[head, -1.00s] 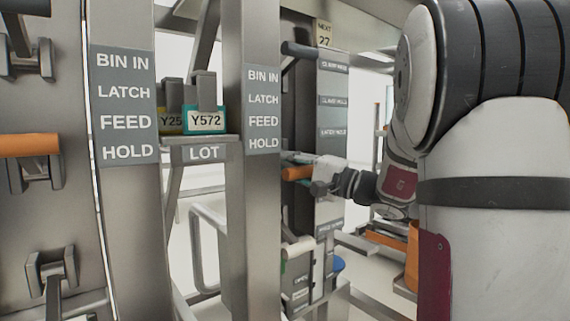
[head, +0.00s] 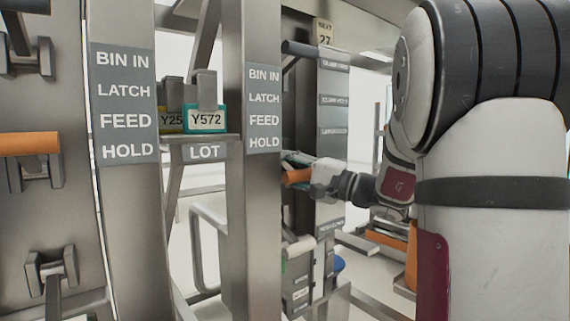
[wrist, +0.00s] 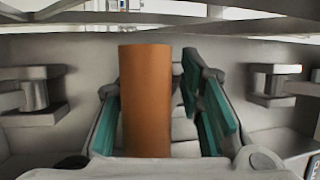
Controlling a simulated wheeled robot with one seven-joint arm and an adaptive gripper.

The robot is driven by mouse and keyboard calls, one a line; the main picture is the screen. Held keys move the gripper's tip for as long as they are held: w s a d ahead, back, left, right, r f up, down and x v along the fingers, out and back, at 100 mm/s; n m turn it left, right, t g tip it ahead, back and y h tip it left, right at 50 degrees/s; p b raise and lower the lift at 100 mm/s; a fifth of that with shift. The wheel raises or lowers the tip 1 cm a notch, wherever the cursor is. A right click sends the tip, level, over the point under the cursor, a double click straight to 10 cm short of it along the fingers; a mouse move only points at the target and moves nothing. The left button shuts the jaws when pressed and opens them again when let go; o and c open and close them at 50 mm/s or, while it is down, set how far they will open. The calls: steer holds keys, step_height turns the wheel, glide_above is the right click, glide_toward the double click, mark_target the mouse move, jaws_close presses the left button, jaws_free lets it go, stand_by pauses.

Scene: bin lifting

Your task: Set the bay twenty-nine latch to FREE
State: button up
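An orange latch handle (head: 297,176) sits on the dark upright behind the near post in the head view. It stands as an upright orange cylinder (wrist: 146,100) left of centre in the wrist view. My gripper (head: 303,168) is at this handle, with a teal-padded finger along its upper side. In the wrist view, teal pads (wrist: 212,112) are right of the handle with a visible gap; the left finger is partly hidden behind it. My gripper looks open. No bay twenty-nine plate is readable, and which label the handle is level with cannot be told.
Near posts carry signs (head: 123,105) reading BIN IN, LATCH, FEED, HOLD. Another orange handle (head: 28,143) is at far left. A teal Y572 bin (head: 205,119) sits on the LOT shelf. A sign (head: 325,33) reads NEXT 27. Metal brackets (wrist: 272,83) flank the handle.

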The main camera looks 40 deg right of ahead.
stand_by(0.6)
steer(key=shift+s+d, duration=0.1)
steer(key=shift+d, duration=0.05)
steer(key=v, duration=1.1)
steer(key=shift+s, duration=0.35)
steer(key=shift+d, duration=0.1)
